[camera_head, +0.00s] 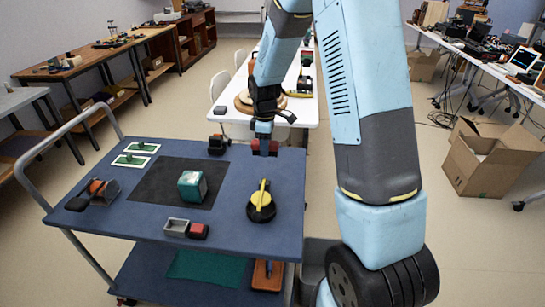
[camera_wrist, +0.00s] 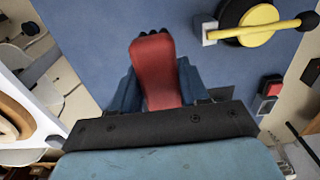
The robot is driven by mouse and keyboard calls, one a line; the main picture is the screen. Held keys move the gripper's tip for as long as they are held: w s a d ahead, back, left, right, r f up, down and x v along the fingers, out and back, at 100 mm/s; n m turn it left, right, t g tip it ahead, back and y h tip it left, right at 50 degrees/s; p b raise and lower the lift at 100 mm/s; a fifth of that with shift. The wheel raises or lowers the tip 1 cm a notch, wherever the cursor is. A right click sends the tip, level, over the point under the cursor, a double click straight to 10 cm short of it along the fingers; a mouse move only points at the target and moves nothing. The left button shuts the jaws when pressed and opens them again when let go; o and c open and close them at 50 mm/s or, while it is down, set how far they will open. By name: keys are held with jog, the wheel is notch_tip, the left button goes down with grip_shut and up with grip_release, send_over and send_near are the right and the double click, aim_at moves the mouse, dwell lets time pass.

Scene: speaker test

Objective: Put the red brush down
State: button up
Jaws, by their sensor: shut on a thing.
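The red brush (camera_wrist: 153,62) is between the blue fingers of my gripper (camera_wrist: 157,80) in the wrist view. Its dark end points to the top of that view, with the blue cart top (camera_wrist: 95,45) behind it. In the head view, my gripper (camera_head: 264,144) is at the far right part of the cart top (camera_head: 285,190), near its back edge. Red of the brush (camera_head: 273,147) shows beside the fingers. My gripper is shut on the brush. I cannot tell whether the brush touches the cart.
A yellow-handled black round thing (camera_head: 261,205) stands nearer on the cart. A dark block (camera_head: 217,145) stands left of my gripper. A white table (camera_head: 301,105) is behind.

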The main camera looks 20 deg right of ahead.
jog(key=w+d+f, duration=0.3)
jog(key=w, duration=0.3)
send_over(272, 160)
jog(key=f, duration=0.5)
jog(key=shift+s+a+f, duration=0.15)
jog(key=shift+s+f, duration=0.05)
jog(key=shift+w+f, duration=0.15)
jog(key=shift+f, duration=0.8)
jog(key=shift+w+f, duration=0.1)
jog(key=shift+f, duration=0.8)
jog(key=o, duration=1)
